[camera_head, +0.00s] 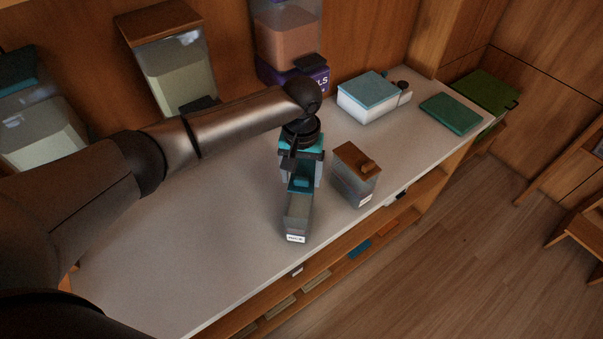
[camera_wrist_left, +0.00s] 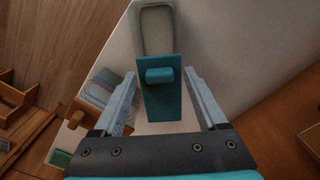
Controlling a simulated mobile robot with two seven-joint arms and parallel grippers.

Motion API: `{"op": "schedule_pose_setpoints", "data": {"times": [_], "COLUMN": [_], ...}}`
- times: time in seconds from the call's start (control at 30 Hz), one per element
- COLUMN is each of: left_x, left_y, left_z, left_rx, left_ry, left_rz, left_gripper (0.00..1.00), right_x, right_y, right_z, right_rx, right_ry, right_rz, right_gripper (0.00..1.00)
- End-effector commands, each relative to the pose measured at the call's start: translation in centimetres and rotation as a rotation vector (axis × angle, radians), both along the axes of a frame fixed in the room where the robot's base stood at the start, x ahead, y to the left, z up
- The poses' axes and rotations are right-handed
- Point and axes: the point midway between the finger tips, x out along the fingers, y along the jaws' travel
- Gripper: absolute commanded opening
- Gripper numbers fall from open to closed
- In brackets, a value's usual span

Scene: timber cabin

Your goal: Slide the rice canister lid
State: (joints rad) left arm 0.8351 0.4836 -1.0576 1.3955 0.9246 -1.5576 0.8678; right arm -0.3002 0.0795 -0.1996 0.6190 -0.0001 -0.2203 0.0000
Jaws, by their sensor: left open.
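The rice canister (camera_head: 297,217) stands on the white counter, a clear narrow box with a small rice label on its front. Its teal lid (camera_wrist_left: 162,103) has a raised teal handle (camera_wrist_left: 159,75). In the wrist view the lid lies off the far part of the canister top (camera_wrist_left: 157,30), where pale contents show. My left gripper (camera_head: 303,175) is above the lid, and in the wrist view (camera_wrist_left: 160,78) its open fingers are on either side of the lid and handle, apparently apart from them. The lid's back end is hidden by the gripper in the head view.
A canister with a brown lid (camera_head: 355,175) stands close on the right. A white box with a blue lid (camera_head: 367,95) and a green book (camera_head: 450,113) lie farther right. Wall dispensers (camera_head: 175,70) line the back. The counter's front left (camera_head: 190,260) is clear.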

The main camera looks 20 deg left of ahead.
Motion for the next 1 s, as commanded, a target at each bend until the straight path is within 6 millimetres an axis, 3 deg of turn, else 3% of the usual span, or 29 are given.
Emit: {"op": "schedule_pose_setpoints", "data": {"times": [0.1, 0.77, 1.0], "left_x": [-0.01, 0.0, 0.01], "left_y": [-0.01, 0.0, 0.01], "left_z": [0.01, 0.07, 0.08], "left_rx": [0.0, 0.0, 0.0], "left_ry": [0.0, 0.0, 0.0], "left_rz": [0.0, 0.0, 0.0], "left_gripper": [0.75, 0.01, 0.0], "right_x": [0.06, 0.15, 0.16], "right_y": [-0.02, -0.02, -0.03], "right_z": [0.02, 0.02, 0.02], "right_rx": [0.0, 0.0, 0.0], "right_ry": [-0.001, -0.003, -0.003], "right_rz": [0.0, 0.001, 0.001], "right_gripper": [0.76, 0.76, 0.76]}}
